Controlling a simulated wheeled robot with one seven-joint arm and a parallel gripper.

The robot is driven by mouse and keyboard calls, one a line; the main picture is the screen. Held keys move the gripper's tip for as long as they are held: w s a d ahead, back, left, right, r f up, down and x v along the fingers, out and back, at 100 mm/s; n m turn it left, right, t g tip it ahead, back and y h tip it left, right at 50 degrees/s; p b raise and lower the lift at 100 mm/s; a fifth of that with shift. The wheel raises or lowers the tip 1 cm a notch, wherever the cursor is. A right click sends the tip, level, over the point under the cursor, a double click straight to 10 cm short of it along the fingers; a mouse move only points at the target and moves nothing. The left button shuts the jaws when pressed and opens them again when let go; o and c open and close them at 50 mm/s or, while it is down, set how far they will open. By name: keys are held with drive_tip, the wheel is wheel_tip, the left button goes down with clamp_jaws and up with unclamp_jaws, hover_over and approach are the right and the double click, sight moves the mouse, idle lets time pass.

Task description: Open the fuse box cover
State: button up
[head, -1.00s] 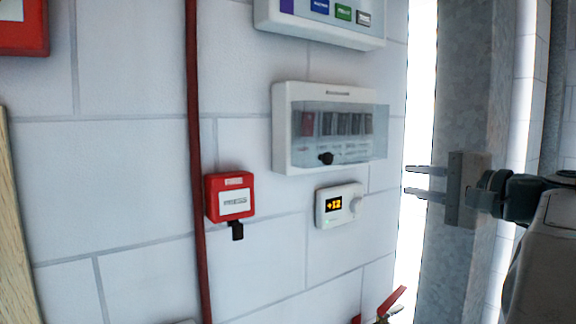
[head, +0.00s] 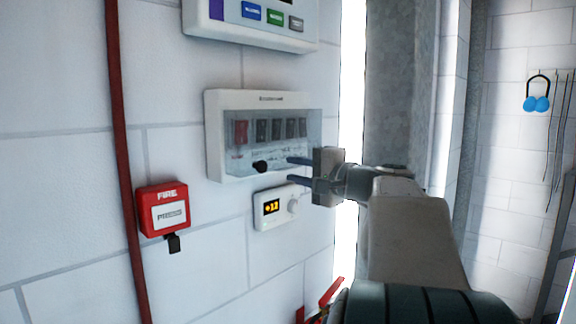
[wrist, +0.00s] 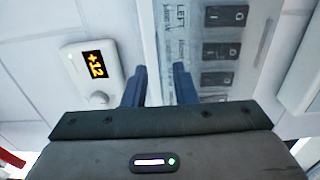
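The fuse box (head: 214,135) is a white wall-mounted case with a clear cover (head: 297,127) over a row of switches, one red and several dark. The cover looks closed, and a black knob (head: 261,167) sits at its lower edge. My gripper (head: 289,171) is in front of the lower right part of the cover, to the right of the knob. Its two fingers are apart with nothing visible between them. In the wrist view the fingertips (wrist: 160,84) overlap the cover's edge (wrist: 168,50); I cannot tell whether they touch it. The knob is not visible there.
A thermostat reading +12 (head: 277,207) is just below the fuse box. A panel with coloured buttons (head: 262,22) is above it. A red fire call point (head: 164,209) and a red pipe (head: 124,160) are to the left. Blue ear defenders (head: 537,101) hang at far right.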

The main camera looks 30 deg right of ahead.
drive_tip(key=shift+w, duration=0.1)
clamp_jaws()
idle(1.4)
